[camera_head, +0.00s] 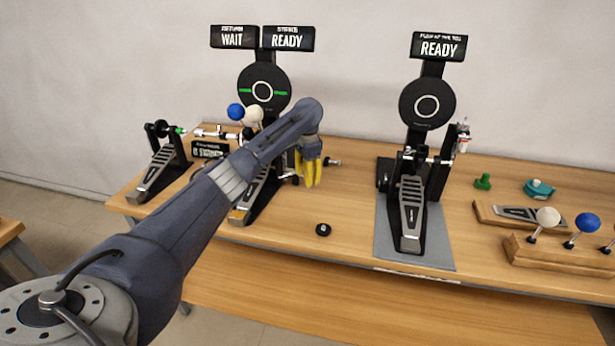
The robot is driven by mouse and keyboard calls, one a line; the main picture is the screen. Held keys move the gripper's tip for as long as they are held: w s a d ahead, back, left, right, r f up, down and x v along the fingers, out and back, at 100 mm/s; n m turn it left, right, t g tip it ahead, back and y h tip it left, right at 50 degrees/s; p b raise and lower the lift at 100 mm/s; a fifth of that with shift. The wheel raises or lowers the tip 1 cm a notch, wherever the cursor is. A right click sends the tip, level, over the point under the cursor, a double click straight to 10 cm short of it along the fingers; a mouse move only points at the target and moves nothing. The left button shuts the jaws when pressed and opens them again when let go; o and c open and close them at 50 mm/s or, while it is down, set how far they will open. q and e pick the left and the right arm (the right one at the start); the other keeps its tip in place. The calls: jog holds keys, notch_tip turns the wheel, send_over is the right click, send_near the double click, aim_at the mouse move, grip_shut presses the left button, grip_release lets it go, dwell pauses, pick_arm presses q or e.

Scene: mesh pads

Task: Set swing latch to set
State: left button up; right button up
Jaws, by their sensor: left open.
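My left gripper (309,171), with yellow fingers, is open beside the middle pedal assembly, to its right. My left forearm crosses in front of that assembly and hides much of it. The middle pedal (256,199) stands below a round black pad (264,90) with a white ring and green marks. A short dark rod (332,162) shows just right of the fingers. I cannot tell which part is the swing latch, or its position. The signs above this pad read WAIT (233,38) and READY (288,38). My right gripper is not in view.
A right pedal (411,215) stands on a grey mat (440,250) below another pad (427,104) and READY sign (438,47). A black puck (323,229) lies in front.

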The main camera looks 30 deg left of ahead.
pick_arm(q)
jog(key=shift+o, duration=0.4)
grip_shut()
